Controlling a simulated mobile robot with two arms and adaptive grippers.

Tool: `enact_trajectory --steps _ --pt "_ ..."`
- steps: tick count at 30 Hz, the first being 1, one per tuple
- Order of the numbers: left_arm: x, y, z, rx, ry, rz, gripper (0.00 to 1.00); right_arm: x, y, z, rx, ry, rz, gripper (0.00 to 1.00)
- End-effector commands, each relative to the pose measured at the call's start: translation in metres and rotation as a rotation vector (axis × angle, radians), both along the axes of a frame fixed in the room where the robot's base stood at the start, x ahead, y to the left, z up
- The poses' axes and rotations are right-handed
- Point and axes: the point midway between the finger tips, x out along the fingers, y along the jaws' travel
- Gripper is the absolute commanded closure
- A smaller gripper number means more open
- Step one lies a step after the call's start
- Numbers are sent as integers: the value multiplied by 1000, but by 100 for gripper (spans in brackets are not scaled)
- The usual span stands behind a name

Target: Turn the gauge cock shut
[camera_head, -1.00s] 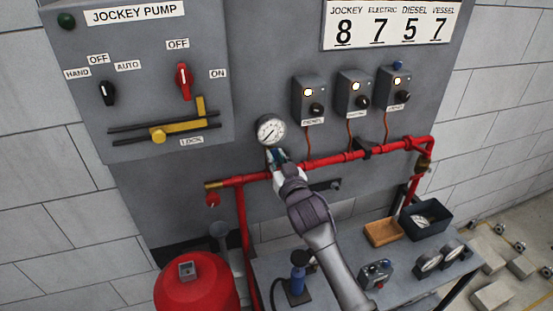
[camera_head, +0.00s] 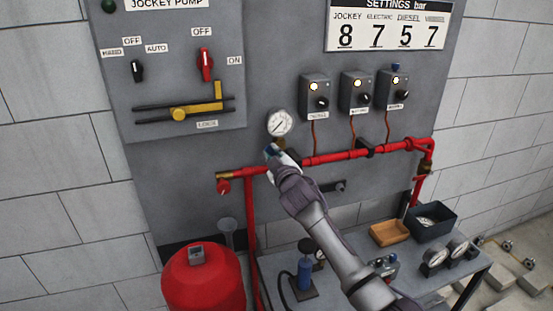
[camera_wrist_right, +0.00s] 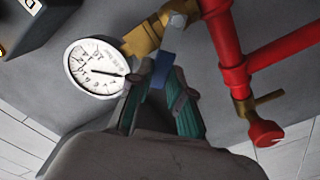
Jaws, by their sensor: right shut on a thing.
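The pressure gauge (camera_head: 280,122) with a white dial is mounted on the grey panel above the red pipe, and it also shows in the right wrist view (camera_wrist_right: 96,67). Beside it in the wrist view is the brass gauge cock (camera_wrist_right: 143,40) with a blue lever (camera_wrist_right: 163,70). My right gripper (camera_wrist_right: 158,82) is shut on the blue lever, its fingers on either side. In the head view my right gripper (camera_head: 271,151) is just below the gauge and hides most of the cock. My left gripper is in neither view.
The red pipe (camera_head: 330,157) runs behind my right wrist, and a red-handled valve (camera_wrist_right: 265,133) hangs at its end. Below stand a red vessel (camera_head: 203,280) and a bench with an orange tray (camera_head: 389,233), a dark bin (camera_head: 432,222) and loose gauges. Control boxes are on the panel right of the gauge.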

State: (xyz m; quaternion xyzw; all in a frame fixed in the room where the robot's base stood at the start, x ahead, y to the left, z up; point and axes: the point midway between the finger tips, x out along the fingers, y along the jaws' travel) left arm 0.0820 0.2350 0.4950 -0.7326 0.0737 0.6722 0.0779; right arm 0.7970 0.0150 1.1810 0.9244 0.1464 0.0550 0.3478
Motion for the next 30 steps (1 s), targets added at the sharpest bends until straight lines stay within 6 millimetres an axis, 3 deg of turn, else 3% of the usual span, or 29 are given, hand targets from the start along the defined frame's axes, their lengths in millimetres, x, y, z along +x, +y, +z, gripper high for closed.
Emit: enact_trajectory --steps 5,18,30 --pt "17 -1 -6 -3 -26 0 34 -2 6 -10 -163 -52 1 100" --pt "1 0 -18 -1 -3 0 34 -5 15 -28 -547 -176 0 100" --pt "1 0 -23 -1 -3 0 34 -6 16 -40 -770 -248 0 100"
